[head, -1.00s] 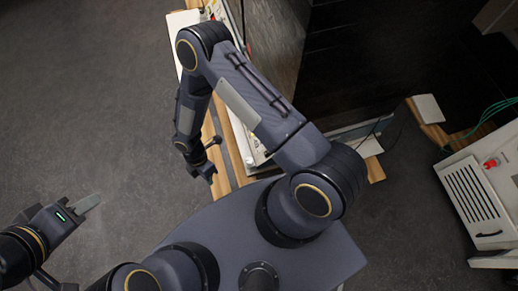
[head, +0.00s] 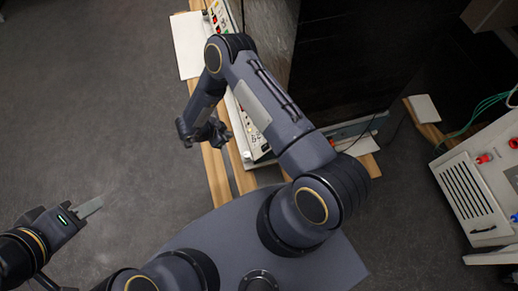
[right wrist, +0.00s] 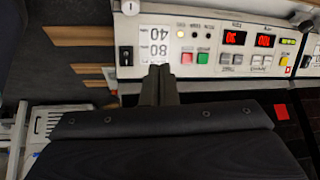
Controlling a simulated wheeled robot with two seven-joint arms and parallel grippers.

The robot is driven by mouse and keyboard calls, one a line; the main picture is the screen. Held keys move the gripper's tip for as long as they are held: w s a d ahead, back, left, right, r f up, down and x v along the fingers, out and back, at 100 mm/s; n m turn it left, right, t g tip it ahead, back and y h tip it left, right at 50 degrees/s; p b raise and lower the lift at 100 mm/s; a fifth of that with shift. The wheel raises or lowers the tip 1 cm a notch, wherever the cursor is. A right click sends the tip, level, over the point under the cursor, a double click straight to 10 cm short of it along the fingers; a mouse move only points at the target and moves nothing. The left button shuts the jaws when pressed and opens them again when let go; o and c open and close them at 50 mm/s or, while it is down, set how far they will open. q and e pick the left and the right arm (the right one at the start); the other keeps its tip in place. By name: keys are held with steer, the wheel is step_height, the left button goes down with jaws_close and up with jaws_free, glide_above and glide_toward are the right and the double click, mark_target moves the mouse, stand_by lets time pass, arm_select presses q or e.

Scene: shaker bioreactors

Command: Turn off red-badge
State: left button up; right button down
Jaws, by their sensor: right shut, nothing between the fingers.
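A white control panel (right wrist: 215,58) fills the top of the right wrist view. It has lit red displays (right wrist: 235,38), a red button (right wrist: 187,58), a green button (right wrist: 202,58) and a black switch (right wrist: 126,55) at its left end. A small red square patch (right wrist: 281,110) sits on the dark surface below the panel; I cannot tell whether it is the badge. My right gripper (right wrist: 160,70) is shut and empty, its tips in front of the panel's lower edge, by the number label. It also shows in the head view (head: 186,141). My left gripper (head: 101,201) hangs over bare floor.
In the head view, a second panel (head: 220,15) lies beyond my right arm, and a white cabinet (head: 465,190) with red knobs stands at the right. Wooden rails (head: 214,165) run under the equipment. Open grey floor (head: 90,90) lies to the left.

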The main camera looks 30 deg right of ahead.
mark_target(262, 148)
steer(key=s+m, duration=0.1)
steer(key=s+d+g, duration=0.1)
steer(key=s+r+m+g, duration=0.1)
steer(key=s, duration=0.1)
steer(key=shift+d+m+h, duration=0.15)
steer(key=shift+m+h, duration=0.15)
steer(key=shift+h, duration=0.1)
steer(key=b+x, duration=0.5)
steer(key=x, duration=0.7)
steer(key=shift+s+d+f, duration=0.1)
steer(key=shift+d+f, duration=0.05)
steer(key=shift+f, duration=0.2)
steer(key=shift+d+f, duration=0.45)
steer(key=shift+s+f, duration=0.1)
